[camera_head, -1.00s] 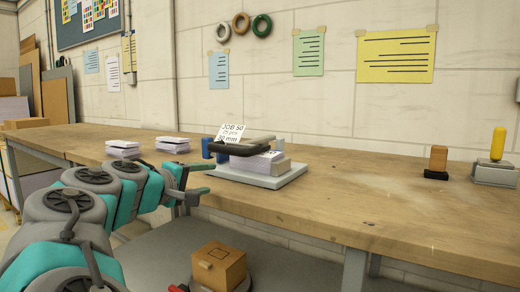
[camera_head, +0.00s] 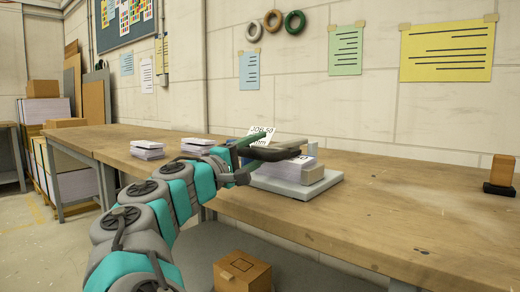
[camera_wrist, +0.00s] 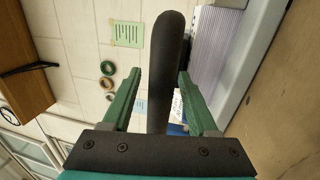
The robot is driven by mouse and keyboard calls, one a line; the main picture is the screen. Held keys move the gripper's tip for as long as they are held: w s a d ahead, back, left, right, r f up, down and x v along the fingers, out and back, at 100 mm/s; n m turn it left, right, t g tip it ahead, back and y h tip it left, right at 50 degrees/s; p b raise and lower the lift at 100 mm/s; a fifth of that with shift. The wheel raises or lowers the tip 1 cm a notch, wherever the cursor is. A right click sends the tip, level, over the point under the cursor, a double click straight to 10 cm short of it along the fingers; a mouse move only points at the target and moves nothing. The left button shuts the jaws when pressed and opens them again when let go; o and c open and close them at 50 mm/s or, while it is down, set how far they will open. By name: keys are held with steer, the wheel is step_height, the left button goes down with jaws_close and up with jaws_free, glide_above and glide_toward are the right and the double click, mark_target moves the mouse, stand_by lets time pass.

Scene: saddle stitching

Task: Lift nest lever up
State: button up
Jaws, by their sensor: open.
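The nest lever (camera_head: 278,154) is a dark rounded bar lying across the top of the grey nest (camera_head: 300,187), above a stack of pages (camera_head: 290,172). It looks about level. My gripper (camera_head: 248,157) is open at the lever's left end. In the wrist view the lever (camera_wrist: 166,70) runs between the two green fingers of my gripper (camera_wrist: 160,76), with a gap on each side, wider on the left. Whether a finger touches it cannot be told. The pages also show in the wrist view (camera_wrist: 216,45).
A white job card (camera_head: 262,133) stands behind the lever, partly covered by my gripper. Two page stacks lie on the bench to the left, one at its back edge (camera_head: 147,150). A wooden stamp block (camera_head: 502,170) is at far right. The bench between is clear.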

steer(key=shift+w+d, duration=0.2)
steer(key=shift+w, duration=0.05)
steer(key=shift+r, duration=0.1)
jaws_close()
stand_by(0.3)
steer(key=shift+r, duration=0.1)
stand_by(0.8)
